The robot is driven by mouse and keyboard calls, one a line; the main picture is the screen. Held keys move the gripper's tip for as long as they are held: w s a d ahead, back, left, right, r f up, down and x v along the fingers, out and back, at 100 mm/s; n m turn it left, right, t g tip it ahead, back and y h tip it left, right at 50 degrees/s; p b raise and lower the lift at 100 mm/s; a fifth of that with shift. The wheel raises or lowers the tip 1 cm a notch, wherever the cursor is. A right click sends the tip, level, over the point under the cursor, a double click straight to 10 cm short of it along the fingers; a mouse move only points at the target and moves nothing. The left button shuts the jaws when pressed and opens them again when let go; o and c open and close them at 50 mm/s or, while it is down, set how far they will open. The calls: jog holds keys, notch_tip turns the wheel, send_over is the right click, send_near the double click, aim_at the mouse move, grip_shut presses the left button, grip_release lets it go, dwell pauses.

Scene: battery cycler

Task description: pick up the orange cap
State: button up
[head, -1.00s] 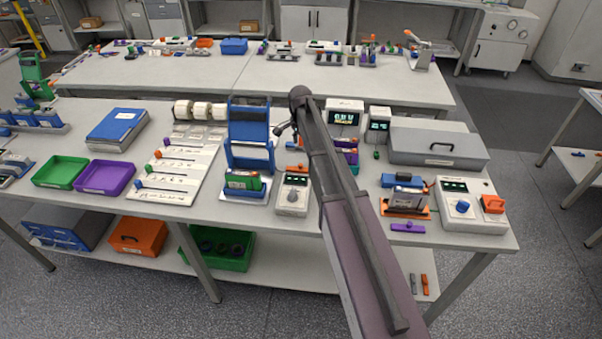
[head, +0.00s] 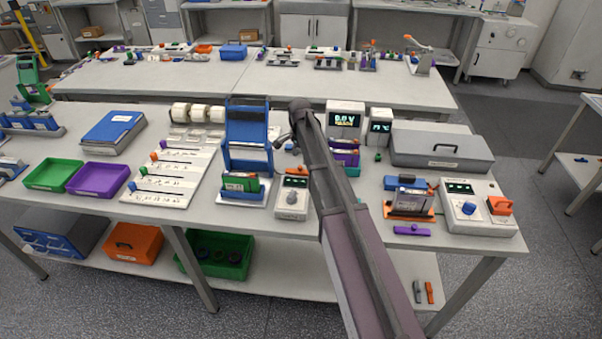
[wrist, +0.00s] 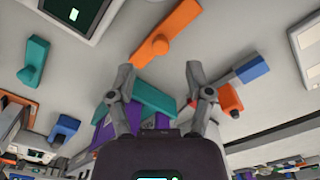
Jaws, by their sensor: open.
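An orange piece with a rounded knob, apparently the orange cap (wrist: 165,35), lies on the light bench top in the wrist view, just beyond my fingertips. A small orange piece (head: 299,169) behind the grey tester in the head view is probably the same one. My gripper (wrist: 159,72) is open and empty, its two fingers spread, with the cap ahead of the gap and not between them. In the head view my gripper (head: 282,141) is small and partly hidden by my arm, above the bench beside the blue rack.
A grey tester (head: 292,197) stands in front of the small orange piece, and a blue rack (head: 248,130) stands left. Teal (wrist: 150,98) and purple pieces lie under my gripper. Another orange piece (wrist: 230,97) and a blue block (wrist: 250,68) lie right of the fingers.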

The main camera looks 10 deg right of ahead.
aim_at(300, 166)
jog(key=shift+f, duration=0.1)
jog(key=shift+f+b, duration=2.55)
jog(key=shift+b, duration=0.05)
grip_shut()
